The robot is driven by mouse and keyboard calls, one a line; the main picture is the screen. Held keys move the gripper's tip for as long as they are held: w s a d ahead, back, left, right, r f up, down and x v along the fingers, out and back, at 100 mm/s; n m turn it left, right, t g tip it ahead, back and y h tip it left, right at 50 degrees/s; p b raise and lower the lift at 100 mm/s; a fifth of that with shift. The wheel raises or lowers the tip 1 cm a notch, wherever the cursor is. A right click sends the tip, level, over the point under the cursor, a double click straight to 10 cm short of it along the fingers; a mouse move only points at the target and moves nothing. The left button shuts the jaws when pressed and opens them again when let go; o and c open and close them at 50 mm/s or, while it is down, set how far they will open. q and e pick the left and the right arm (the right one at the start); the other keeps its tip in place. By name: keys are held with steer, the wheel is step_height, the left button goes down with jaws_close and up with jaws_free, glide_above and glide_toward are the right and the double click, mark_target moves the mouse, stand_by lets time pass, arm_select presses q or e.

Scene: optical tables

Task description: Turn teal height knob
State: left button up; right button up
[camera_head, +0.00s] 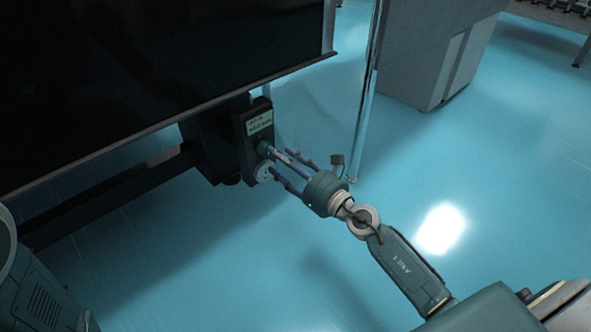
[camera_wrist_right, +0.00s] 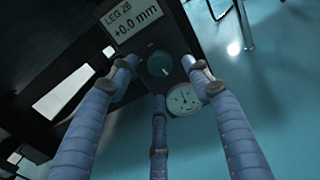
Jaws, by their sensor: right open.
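The teal height knob (camera_wrist_right: 159,63) sits on a dark control box (camera_head: 239,145) fixed under the table edge. In the head view the knob (camera_head: 263,146) is partly hidden by my fingers. My right gripper (camera_wrist_right: 160,82) is open, with its blue fingers spread around the knob's sides and below it. I cannot tell whether they touch the box. My left gripper is not in view.
A large dark tabletop (camera_head: 150,70) overhangs the box on the left. A shiny vertical post (camera_head: 368,95) stands just behind my right gripper. A grey cabinet (camera_head: 430,55) stands at the back right. The glossy blue floor (camera_head: 500,150) is clear on the right.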

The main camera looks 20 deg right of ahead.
steer(key=v, duration=0.6)
steer(key=shift+s, duration=0.25)
